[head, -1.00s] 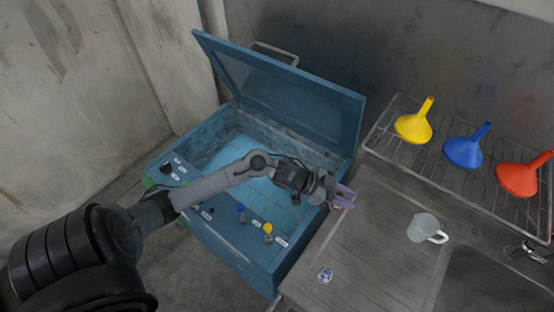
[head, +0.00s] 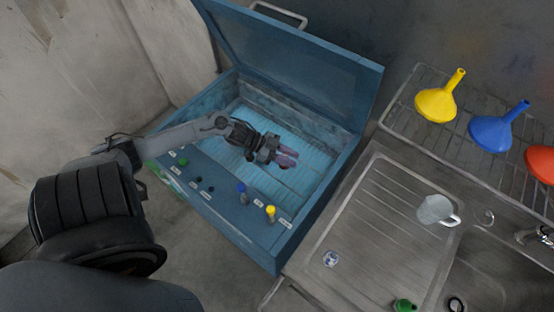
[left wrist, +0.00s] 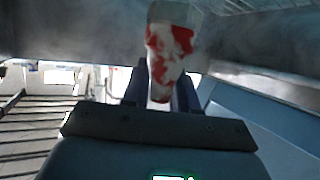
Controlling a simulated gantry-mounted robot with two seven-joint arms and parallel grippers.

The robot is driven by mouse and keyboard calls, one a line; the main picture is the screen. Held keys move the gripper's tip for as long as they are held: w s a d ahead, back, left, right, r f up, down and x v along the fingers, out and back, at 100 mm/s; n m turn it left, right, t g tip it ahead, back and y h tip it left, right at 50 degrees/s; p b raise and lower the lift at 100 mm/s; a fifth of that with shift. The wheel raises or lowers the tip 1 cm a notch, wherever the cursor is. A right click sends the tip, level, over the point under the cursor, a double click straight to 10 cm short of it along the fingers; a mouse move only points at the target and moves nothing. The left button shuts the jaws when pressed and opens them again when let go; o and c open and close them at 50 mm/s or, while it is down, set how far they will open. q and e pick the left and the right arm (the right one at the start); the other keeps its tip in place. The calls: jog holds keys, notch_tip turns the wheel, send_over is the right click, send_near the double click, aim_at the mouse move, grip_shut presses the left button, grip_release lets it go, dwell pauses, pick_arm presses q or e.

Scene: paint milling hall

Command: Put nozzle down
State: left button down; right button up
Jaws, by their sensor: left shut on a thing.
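My left gripper (head: 285,158) is above the inside of the open blue basin (head: 245,232), near its right part. It is shut on the nozzle (left wrist: 168,50), which looks white with red stains in the left wrist view and sits between the two fingers. In the head view the nozzle is small and hard to tell from the fingertips. Small coloured pieces stand on the basin's front ledge beside white labels: a green one (head: 183,162), a blue one (head: 242,188) and a yellow one (head: 270,212). My right gripper is not in view.
The basin's lid (head: 300,70) stands open at the back. To the right, the metal sink top (head: 360,225) holds a clear jug (head: 436,210) and a green piece (head: 405,305). A wire rack (head: 400,110) carries yellow, blue and red funnels.

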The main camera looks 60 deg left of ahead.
pick_arm(q)
jog(key=shift+s+a+f+b, duration=0.3)
jog(key=shift+a+f, duration=0.4)
jog(key=shift+f, duration=0.45)
jog(key=shift+s+a+f+b, duration=0.3)
jog(key=shift+a+f, duration=0.4)
jog(key=shift+f, duration=0.4)
jog(key=shift+s+a+f+b, duration=0.3)
jog(key=shift+a+f, duration=0.4)
jog(key=shift+f, duration=0.45)
jog(key=shift+f, duration=0.1)
jog(key=c, duration=0.9)
grip_release()
jog(key=p+v, duration=0.1)
jog(key=v, duration=1.1)
jog(key=shift+p, duration=0.3)
